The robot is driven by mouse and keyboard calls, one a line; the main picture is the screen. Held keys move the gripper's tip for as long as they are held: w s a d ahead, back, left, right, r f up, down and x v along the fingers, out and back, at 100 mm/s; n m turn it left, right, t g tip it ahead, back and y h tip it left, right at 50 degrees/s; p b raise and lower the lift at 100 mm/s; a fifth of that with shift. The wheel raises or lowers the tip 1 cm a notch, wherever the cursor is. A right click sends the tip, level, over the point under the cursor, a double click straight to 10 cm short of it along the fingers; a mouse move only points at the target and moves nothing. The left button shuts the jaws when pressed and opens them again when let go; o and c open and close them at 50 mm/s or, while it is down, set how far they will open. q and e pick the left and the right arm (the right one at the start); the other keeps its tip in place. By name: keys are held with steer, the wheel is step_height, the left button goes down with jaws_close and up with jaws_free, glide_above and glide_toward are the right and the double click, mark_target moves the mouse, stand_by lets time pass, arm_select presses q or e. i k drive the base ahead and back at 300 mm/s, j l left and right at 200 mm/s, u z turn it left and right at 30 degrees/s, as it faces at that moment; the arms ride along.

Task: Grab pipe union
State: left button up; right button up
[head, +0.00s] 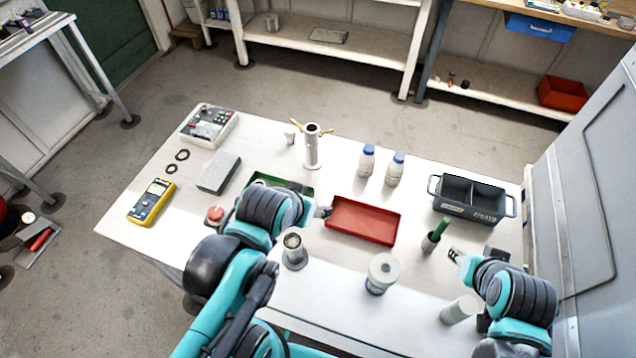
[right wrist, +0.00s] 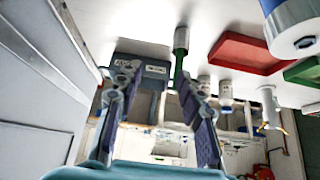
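A short grey metal cylinder with an open top and a wider base (head: 293,250), which looks like the pipe union, stands upright on the white table near its front edge. My left gripper (head: 324,212) is behind and to the right of it, by the left edge of the red tray, apart from the cylinder. Its fingers are small and partly hidden by my arm, so their opening is unclear.
A red tray (head: 363,221) lies mid-table, a green tray (head: 265,179) behind my left arm. A grey divided bin (head: 470,199), two bottles (head: 367,160), a white roll (head: 383,270) and a white cylinder (head: 458,310) stand around.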

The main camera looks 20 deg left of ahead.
mark_target(295, 256)
steer(key=k+j+z, duration=0.15)
steer(key=j, duration=0.2)
steer(key=j+z, duration=0.1)
steer(key=j, duration=0.3)
steer(key=k+j+z, duration=0.15)
steer(key=j, duration=0.2)
steer(key=k+j+z, duration=0.15)
steer(key=j, duration=0.2)
